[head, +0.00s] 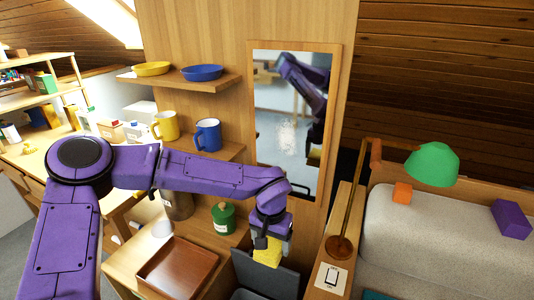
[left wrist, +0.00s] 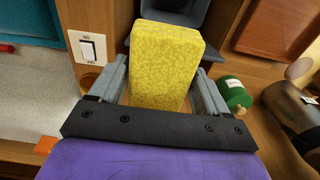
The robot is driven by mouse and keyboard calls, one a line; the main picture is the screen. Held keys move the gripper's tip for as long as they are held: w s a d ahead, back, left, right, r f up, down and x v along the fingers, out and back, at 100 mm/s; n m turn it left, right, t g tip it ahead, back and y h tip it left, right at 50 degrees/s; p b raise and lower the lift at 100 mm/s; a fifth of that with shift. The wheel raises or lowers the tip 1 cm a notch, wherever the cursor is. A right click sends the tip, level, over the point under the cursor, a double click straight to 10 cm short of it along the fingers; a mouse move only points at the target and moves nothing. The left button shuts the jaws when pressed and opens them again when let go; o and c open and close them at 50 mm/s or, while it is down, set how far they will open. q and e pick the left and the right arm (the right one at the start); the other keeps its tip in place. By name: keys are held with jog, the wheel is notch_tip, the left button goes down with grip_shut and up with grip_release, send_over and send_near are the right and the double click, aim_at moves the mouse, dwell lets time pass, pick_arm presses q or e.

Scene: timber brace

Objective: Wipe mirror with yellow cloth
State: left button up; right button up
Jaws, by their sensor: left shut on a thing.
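The yellow cloth (head: 267,257) looks like a thick, speckled block. It is between the fingers of my left gripper (head: 268,243), which is shut on it, below the mirror's lower edge. In the left wrist view the cloth (left wrist: 165,62) fills the space between the two grey fingers. The mirror (head: 275,95) hangs upright in a wooden frame on the wooden panel. A whitish speckled smudge (head: 287,137) shows on its lower middle, and a purple arm is reflected in it. The cloth is apart from the glass. My right gripper is not in view.
A grey open bin (head: 258,272) is under the cloth. A green jar (head: 223,217) and a brown tray (head: 177,268) stand to the left. Shelves hold a blue mug (head: 207,135) and a yellow mug (head: 165,125). A green-shaded lamp (head: 433,163) and a light switch (head: 331,277) are right.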

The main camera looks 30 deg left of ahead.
pick_arm(q)
jog(key=w+a+r+n+t+y+p, duration=0.1)
jog(key=w+a+r+n+t+p, duration=0.15)
jog(key=a, duration=0.35)
jog(key=w+a+r+n+t+y+p, duration=0.1)
jog(key=w+a+r+n+t+y, duration=0.15)
jog(key=a, duration=0.35)
jog(key=w+d+r+m+t+h+p, duration=0.2)
jog(key=w+r+m+t+p, duration=0.2)
jog(key=w+r+t, duration=0.6)
jog(key=shift+r+m+t+h+p, duration=0.4)
jog(key=shift+r+m+t, duration=0.15)
jog(key=shift+t, duration=0.65)
jog(key=shift+w+b, duration=0.6)
jog(key=shift+w, duration=1.55)
dwell(2.5)
